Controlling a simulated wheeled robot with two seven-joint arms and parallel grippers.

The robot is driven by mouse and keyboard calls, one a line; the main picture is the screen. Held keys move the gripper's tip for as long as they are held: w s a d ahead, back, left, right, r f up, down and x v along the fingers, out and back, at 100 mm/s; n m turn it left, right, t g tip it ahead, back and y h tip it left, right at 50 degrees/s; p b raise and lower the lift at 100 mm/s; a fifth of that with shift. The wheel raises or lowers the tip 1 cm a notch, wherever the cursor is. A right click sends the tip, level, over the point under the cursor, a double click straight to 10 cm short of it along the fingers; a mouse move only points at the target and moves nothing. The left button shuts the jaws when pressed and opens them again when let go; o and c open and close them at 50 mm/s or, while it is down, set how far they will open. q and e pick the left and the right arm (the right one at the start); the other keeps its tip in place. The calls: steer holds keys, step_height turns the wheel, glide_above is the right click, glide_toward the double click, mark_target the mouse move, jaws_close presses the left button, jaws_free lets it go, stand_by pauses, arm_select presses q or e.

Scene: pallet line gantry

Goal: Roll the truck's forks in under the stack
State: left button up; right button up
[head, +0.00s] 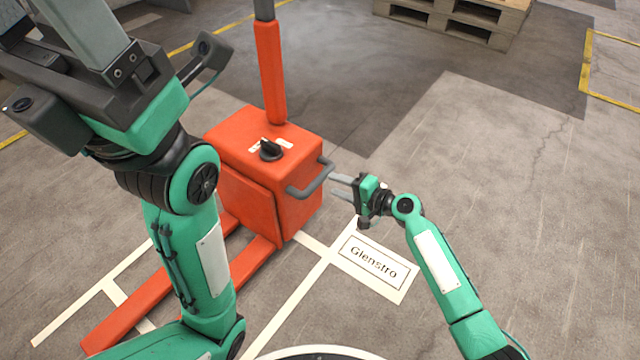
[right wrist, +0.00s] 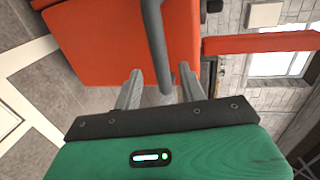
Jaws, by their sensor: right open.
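The orange pallet truck (head: 265,170) stands left of centre in the head view, its forks (head: 130,305) pointing to the lower left. A grey bar handle (head: 312,182) juts from its side, and it also shows in the right wrist view (right wrist: 156,45). My right gripper (head: 338,187) is open at this handle. In the wrist view the bar runs between the fingers; I cannot tell whether they touch it. My left gripper (head: 80,30) is raised at the upper left, close to the camera, its fingertips cut off. Wooden pallets (head: 455,22) show at the top right, their upper part out of view.
A floor label reading "Glenstro" (head: 374,261) lies beside white floor lines (head: 290,308) around the truck. A yellow floor marking (head: 585,70) is at the right. The concrete floor between truck and pallets is clear. The truck's orange tiller post (head: 270,75) rises behind its body.

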mark_target(320, 179)
steer(key=b+x, duration=0.2)
steer(key=x, duration=0.4)
steer(key=shift+w+a+f, duration=0.1)
steer(key=shift+a, duration=0.15)
jaws_close()
